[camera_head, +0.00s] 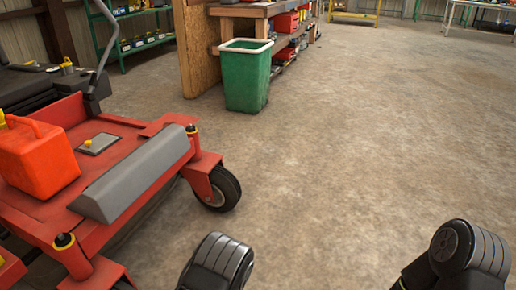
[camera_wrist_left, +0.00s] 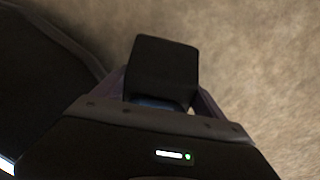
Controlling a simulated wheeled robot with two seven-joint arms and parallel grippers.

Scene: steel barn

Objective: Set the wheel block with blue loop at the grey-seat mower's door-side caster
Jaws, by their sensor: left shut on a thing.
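A dark wheel block (camera_wrist_left: 165,68) is held between the fingers of my left gripper (camera_wrist_left: 160,100) in the left wrist view. A dim blue patch (camera_wrist_left: 158,102) shows at its near end, by the fingers; whether it is the loop is hard to tell. Bare floor shows beyond the block. A red mower (camera_head: 105,165) stands at the left in the head view. Its far front caster (camera_head: 222,188) rests on the floor; the near one is mostly cut off at the bottom edge. The head view shows only dark links of my arms, and neither gripper.
A green bin (camera_head: 246,80) stands by a wooden workbench (camera_head: 215,45) beyond the mower. An orange-red fuel can (camera_head: 38,158) sits on the mower deck beside a grey footrest pad (camera_head: 135,178). The concrete floor (camera_head: 350,130) right of the caster is clear.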

